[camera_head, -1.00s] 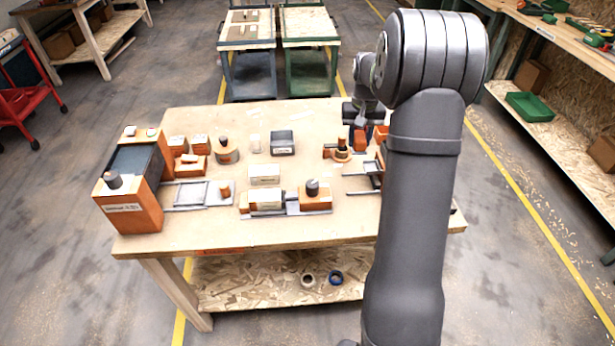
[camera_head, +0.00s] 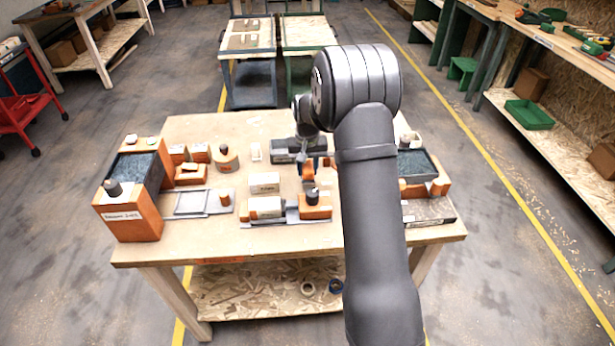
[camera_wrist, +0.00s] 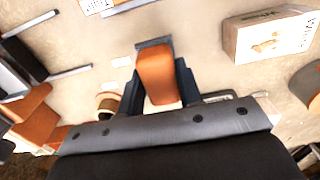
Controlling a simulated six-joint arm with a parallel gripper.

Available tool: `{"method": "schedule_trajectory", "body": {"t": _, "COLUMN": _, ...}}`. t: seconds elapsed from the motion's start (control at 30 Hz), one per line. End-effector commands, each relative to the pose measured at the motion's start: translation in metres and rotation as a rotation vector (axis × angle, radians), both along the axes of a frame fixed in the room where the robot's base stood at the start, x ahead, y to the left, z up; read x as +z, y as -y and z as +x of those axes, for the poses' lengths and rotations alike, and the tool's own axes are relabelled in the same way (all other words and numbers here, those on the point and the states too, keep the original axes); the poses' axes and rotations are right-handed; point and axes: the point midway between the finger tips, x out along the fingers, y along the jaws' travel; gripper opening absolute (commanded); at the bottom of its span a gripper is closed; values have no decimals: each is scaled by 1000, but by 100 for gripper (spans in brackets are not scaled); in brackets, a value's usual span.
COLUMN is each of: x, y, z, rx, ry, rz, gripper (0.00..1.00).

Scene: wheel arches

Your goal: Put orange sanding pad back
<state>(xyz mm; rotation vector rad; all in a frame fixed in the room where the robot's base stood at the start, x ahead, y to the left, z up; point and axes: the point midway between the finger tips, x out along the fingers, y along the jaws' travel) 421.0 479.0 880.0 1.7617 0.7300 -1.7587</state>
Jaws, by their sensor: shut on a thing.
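My gripper (camera_head: 308,160) is over the middle of the table, near its back half. It is shut on the orange sanding pad (camera_wrist: 157,75), a rounded orange block that sits between the two dark fingers in the wrist view. In the head view the pad (camera_head: 307,174) is partly hidden by the gripper and shows as a small orange patch. The pad appears to be held above the tabletop; the exact gap cannot be told.
An orange block with a black knob (camera_head: 314,207) stands in front of the gripper. A dark-topped orange stand (camera_head: 131,215) fills the table's left end; a dark tray (camera_head: 420,164) is at the right. Bare tabletop (camera_head: 200,130) shows at back left.

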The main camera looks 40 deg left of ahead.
Motion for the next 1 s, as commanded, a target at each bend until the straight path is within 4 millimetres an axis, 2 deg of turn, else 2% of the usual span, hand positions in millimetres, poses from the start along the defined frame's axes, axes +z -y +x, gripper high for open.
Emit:
{"method": "schedule_trajectory", "body": {"t": 0.3, "x": -39, "y": 0, "z": 0, "rx": -1, "ry": -1, "rz": -1, "gripper": 11}}
{"method": "schedule_trajectory", "body": {"t": 0.67, "x": -42, "y": 0, "z": 0, "rx": 0, "ry": -1, "rz": -1, "gripper": 11}}
{"method": "schedule_trajectory", "body": {"t": 0.7, "x": -42, "y": 0, "z": 0, "rx": 0, "ry": 0, "rz": 0, "gripper": 38}}
{"method": "schedule_trajectory", "body": {"t": 0.77, "x": -42, "y": 0, "z": 0, "rx": 0, "ry": 0, "rz": 0, "gripper": 50}}
{"method": "schedule_trajectory", "body": {"t": 0.8, "x": -42, "y": 0, "z": 0, "rx": 0, "ry": 0, "rz": 0, "gripper": 54}}
{"method": "schedule_trajectory", "body": {"t": 1.0, "x": -42, "y": 0, "z": 0, "rx": 0, "ry": 0, "rz": 0, "gripper": 54}}
